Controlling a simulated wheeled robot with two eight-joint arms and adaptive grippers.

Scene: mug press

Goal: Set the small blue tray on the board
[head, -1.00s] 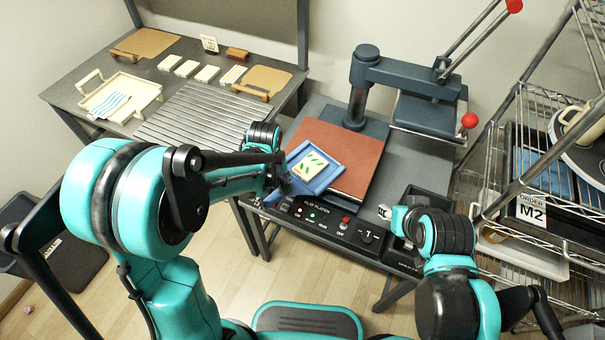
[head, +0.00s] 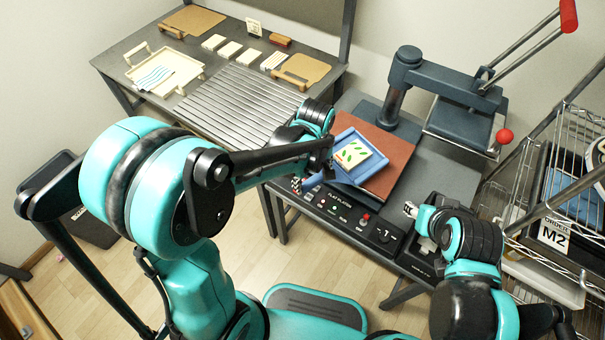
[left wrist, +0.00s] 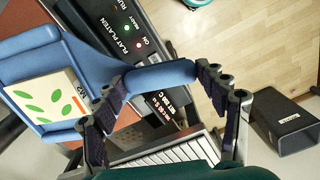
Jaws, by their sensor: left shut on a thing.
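The small blue tray (head: 342,135) carries a cream block with green leaf marks (head: 355,153). My left gripper (head: 325,165) is shut on the tray's blue handle, which also shows between its fingers in the left wrist view (left wrist: 160,78). The tray overlaps the left part of a reddish-brown pad (head: 399,157) on the press; I cannot tell whether it touches. Two tan boards with wooden handles, one at the back (head: 195,20) and one nearer (head: 305,68), lie on the left table. My right gripper (head: 411,209) is low by the press's front right; its fingers are too small to read.
The grey press head (head: 462,120) with red-knobbed levers stands swung to the right of the pad. A control panel (head: 340,208) runs along the press's front. A ribbed grey surface (head: 235,103) and a cream tray (head: 165,72) are on the left table. A wire rack (head: 560,190) stands right.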

